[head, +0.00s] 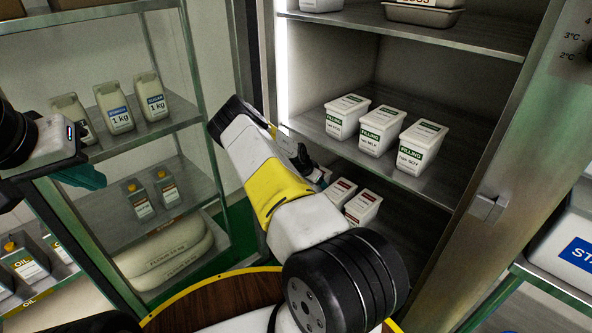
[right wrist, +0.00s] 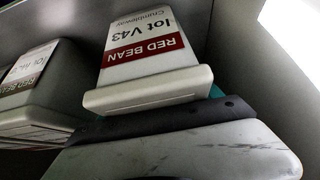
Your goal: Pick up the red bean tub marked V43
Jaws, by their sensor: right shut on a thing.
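The red bean tub marked V43 (right wrist: 150,70) is white with a red band and shows upside down in the right wrist view. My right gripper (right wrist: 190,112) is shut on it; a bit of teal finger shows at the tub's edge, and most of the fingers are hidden. In the head view my right arm reaches into the cabinet's lower shelf and hides the gripper and most of the tub there. My left gripper (head: 88,177) is at the left edge, away from the tubs; its teal finger shows, but its opening does not.
Another red-labelled tub (right wrist: 35,90) stands close beside the held one. Red-labelled tubs (head: 362,207) are on the lower shelf. Three green-labelled filling tubs (head: 381,130) stand on the shelf (head: 440,188) above. The metal cabinet post (head: 500,190) is at right.

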